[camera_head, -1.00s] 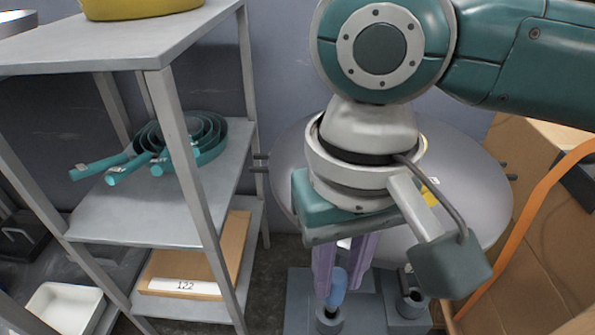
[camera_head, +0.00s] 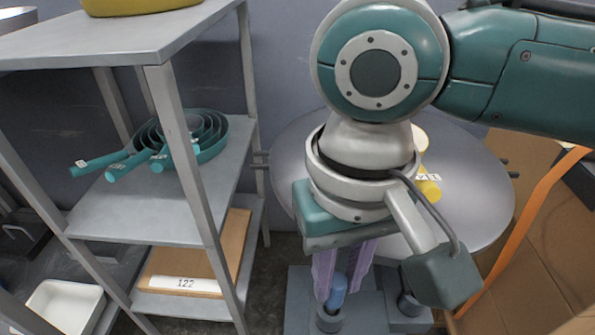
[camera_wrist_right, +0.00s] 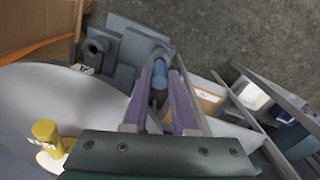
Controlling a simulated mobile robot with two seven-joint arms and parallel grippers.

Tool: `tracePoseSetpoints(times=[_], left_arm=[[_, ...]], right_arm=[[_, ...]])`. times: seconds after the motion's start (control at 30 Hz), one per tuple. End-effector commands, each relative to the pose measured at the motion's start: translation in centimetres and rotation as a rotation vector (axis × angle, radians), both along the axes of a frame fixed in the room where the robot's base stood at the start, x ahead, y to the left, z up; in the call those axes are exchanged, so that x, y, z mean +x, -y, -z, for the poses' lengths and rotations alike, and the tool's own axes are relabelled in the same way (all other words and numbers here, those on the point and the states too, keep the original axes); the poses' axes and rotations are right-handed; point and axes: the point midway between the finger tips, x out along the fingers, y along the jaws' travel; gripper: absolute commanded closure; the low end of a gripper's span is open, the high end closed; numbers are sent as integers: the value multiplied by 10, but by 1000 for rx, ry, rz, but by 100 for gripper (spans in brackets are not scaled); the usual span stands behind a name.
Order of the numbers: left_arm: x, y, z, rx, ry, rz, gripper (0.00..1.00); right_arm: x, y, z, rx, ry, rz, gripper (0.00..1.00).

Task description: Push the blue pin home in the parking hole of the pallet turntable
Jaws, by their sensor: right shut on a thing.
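The blue pin (camera_head: 337,291) stands upright at the left grey socket (camera_head: 329,319) of the turntable's base; it also shows in the right wrist view (camera_wrist_right: 159,73). How deep it sits is hard to tell. My right gripper (camera_head: 341,288), with purple fingers, reaches down from above and is shut on the pin; its fingers flank the pin in the right wrist view (camera_wrist_right: 161,80). The round grey pallet turntable (camera_head: 465,205) lies behind my wrist, partly hidden by it. A second socket (camera_head: 409,304) stands to the right, its hole empty in the right wrist view (camera_wrist_right: 97,46). My left gripper is out of view.
A grey shelf (camera_head: 150,212) at the left holds nested teal pans (camera_head: 190,140), with a wooden board labelled 122 below. A white tray (camera_head: 66,306) is low at the left. Cardboard and an orange bar (camera_head: 525,230) stand at the right.

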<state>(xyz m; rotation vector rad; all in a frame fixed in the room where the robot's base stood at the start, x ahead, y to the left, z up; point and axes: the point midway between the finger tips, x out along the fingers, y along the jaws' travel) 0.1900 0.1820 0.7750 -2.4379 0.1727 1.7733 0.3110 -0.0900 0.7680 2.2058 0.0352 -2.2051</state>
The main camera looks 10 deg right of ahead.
Motion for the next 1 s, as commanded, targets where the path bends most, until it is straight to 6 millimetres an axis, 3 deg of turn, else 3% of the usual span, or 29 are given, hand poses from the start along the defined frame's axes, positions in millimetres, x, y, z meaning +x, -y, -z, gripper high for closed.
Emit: tracePoseSetpoints(times=[1.0], left_arm=[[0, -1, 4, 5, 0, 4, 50]], right_arm=[[0, 0, 14, 0, 0, 0, 100]])
